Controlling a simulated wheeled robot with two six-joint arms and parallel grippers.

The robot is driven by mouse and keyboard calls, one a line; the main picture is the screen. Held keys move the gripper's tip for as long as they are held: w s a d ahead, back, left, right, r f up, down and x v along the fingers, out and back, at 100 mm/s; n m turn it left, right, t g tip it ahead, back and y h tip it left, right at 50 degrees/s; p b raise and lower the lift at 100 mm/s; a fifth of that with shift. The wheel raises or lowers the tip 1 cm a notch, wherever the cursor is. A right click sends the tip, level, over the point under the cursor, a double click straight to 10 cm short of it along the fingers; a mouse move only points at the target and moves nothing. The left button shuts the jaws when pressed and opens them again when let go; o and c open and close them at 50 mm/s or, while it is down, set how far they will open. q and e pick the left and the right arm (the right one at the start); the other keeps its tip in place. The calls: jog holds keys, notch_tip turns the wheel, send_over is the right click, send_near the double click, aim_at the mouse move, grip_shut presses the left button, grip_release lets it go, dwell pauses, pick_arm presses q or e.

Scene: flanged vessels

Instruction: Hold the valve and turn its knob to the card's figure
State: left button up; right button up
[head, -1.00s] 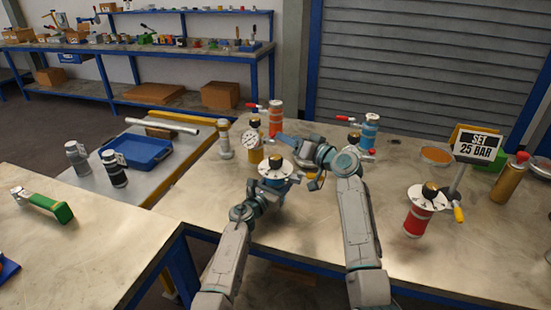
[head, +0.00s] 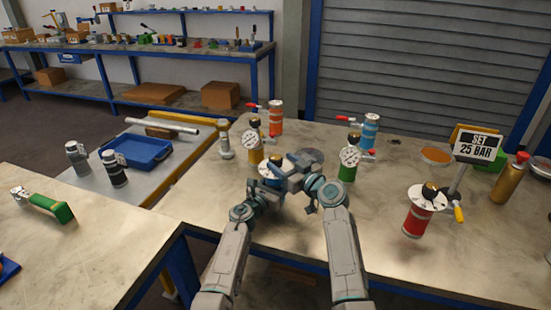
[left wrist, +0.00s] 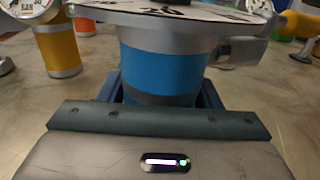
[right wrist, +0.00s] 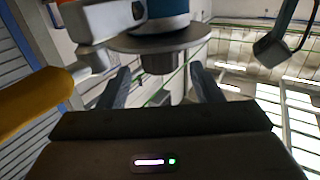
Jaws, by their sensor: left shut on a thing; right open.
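The blue valve (head: 268,172) stands upright above the near part of the bench, its white dial partly covered by my right gripper. In the left wrist view its blue body (left wrist: 170,72) sits between the fingers of my left gripper (left wrist: 165,98), which is shut on it under the dial flange. My right gripper (head: 292,176) is open close beside the valve's top. In the right wrist view a flange edge (right wrist: 160,42) and a grey stub lie between its open fingers, apparently untouched. The knob's pointer reading cannot be made out. The card (head: 478,147) reads "SET 25 BAR".
A green vessel (head: 348,172) and a yellow vessel (head: 255,153) with gauges stand behind my grippers. A red vessel (head: 416,222) with a white dial stands to the right. Orange (head: 276,118) and blue vessels (head: 370,132) stand further back. The bench between green and red is clear.

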aim_at(279, 161)
jog(key=shift+x, duration=2)
jog(key=shift+c, duration=0.5)
jog(key=c, duration=0.9)
jog(key=shift+m+t+h, duration=0.7)
jog(key=shift+m+h, duration=0.1)
jog(key=shift+h, duration=0.2)
jog(key=o, duration=1)
jog(key=v, duration=1.2)
